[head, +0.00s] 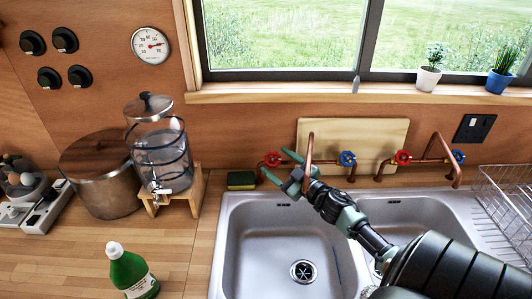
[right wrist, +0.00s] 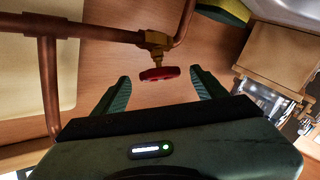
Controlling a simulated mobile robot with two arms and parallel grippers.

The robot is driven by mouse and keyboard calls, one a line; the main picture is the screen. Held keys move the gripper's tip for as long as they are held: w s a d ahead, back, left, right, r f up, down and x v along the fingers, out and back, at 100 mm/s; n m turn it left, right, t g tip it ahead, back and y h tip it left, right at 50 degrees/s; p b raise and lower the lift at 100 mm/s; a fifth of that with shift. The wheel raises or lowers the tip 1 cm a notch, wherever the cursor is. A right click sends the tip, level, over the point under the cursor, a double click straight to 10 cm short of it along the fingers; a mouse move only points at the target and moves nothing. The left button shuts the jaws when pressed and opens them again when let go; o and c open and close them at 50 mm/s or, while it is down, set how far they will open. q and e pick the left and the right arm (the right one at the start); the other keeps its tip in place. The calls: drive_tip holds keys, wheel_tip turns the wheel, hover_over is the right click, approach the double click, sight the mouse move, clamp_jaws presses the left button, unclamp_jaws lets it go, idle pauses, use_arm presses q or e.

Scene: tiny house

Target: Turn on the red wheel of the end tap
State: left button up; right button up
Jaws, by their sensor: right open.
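Two copper taps stand behind the sink. The left tap (head: 309,145) has a red wheel (head: 272,160) on its left and a blue wheel (head: 347,159) on its right. My right gripper (head: 274,162) is open at the left tap's red wheel. In the right wrist view the red wheel (right wrist: 159,73) shows between the two green fingertips (right wrist: 160,78), with a gap on each side. I see no contact. The other tap has a red wheel (head: 403,158) and a blue wheel (head: 458,157). My left gripper is not in view.
A sponge (head: 241,180) lies left of the gripper. A cutting board (head: 385,132) leans behind the left tap. A glass dispenser (head: 160,150) on a wooden stand, a pot (head: 100,180) and a green bottle (head: 128,268) are on the left. The sink's left basin (head: 265,245) is empty.

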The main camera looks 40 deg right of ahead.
sight(269, 156)
drive_tip(key=w, duration=0.4)
drive_tip(key=shift+p, duration=0.3)
drive_tip(key=shift+w+f, duration=0.1)
drive_tip(key=shift+w, duration=0.45)
drive_tip(key=c, duration=1.4)
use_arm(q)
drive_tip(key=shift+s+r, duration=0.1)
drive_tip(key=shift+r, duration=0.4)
use_arm(e)
drive_tip(key=shift+o, duration=0.2)
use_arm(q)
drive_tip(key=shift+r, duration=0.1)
